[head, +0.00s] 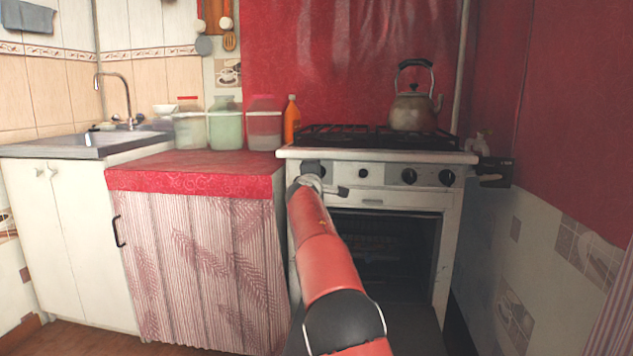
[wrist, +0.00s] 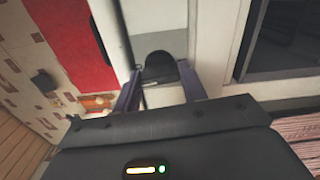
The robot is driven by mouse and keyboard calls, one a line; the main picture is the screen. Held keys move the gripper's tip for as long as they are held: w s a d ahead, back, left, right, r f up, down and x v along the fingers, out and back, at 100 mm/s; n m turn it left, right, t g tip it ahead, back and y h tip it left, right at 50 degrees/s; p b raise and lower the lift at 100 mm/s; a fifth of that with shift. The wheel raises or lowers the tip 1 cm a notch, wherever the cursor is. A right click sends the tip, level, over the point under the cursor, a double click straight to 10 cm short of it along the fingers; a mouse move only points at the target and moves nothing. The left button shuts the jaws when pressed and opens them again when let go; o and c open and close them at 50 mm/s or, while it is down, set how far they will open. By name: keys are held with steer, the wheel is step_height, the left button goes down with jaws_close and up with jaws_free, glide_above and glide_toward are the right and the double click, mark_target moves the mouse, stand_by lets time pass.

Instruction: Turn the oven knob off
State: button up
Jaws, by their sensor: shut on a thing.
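The white oven (head: 450,215) stands at centre right, with dark round knobs on its front panel. My gripper (head: 316,180) is at the panel's left end, at the end of my red arm. In the wrist view my gripper (wrist: 158,84) has one finger on each side of a dark knob (wrist: 158,66) and is shut on it. My arm and gripper partly hide this left knob in the head view. Other knobs (head: 409,176) (head: 447,178) show to the right. The knob's exact turn angle cannot be told.
A kettle (head: 411,108) stands on the hob grate (head: 350,138). An orange bottle (head: 291,120) and several jars (head: 225,127) stand on the red-covered counter (head: 190,178) to the left. A dark object (head: 494,172) juts out at the oven's right.

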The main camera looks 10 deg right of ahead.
steer(key=shift+f+m, duration=0.1)
steer(key=shift+m, duration=0.5)
steer(key=o, duration=1)
steer(key=shift+d, duration=0.1)
steer(key=b+v, duration=0.3)
steer(key=v, duration=0.5)
